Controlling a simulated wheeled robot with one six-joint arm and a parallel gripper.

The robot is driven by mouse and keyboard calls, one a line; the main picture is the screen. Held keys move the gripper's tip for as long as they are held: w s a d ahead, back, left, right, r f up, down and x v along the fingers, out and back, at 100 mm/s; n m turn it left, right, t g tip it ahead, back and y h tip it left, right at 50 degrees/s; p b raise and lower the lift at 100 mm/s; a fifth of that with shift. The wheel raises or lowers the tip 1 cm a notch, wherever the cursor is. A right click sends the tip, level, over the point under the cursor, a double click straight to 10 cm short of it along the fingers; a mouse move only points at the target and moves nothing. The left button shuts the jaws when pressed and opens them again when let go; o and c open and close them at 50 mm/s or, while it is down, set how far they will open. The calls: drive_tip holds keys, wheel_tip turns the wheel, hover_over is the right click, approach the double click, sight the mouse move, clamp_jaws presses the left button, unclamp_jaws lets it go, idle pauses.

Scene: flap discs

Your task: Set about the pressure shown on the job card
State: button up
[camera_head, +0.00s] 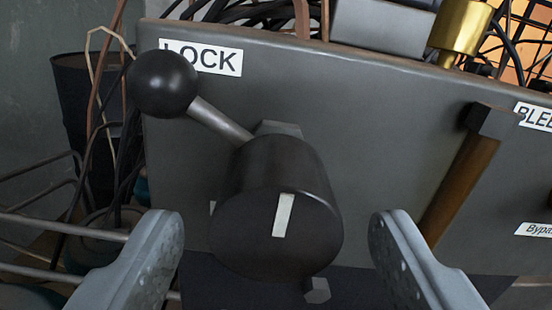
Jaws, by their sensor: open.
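A large black knob (276,220) with a white pointer mark on its end face (284,215) stands out from a dark grey panel (340,130). My gripper (275,235) is open, with one finger on each side of the knob. I see a gap between each finger and the knob, and cannot tell how deep the fingers reach. A lever with a black ball (165,84) on a metal rod sits up and left of the knob, by a white "LOCK" label (201,57). No job card or gauge is seen.
A brown handle with a dark block (467,165) slants on the right, near partly cut-off labels, one starting "BLE" (537,117) and one "Bypa" (536,230). A brass fitting (460,32) and cables stand above the panel. A dark bin and wire racks are at left.

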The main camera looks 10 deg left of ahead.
drive_tip(key=shift+x, duration=1.4)
drive_tip(key=c, duration=1)
drive_tip(key=shift+o, duration=0.2)
drive_tip(key=m, duration=0.8)
drive_tip(key=shift+m, duration=0.4)
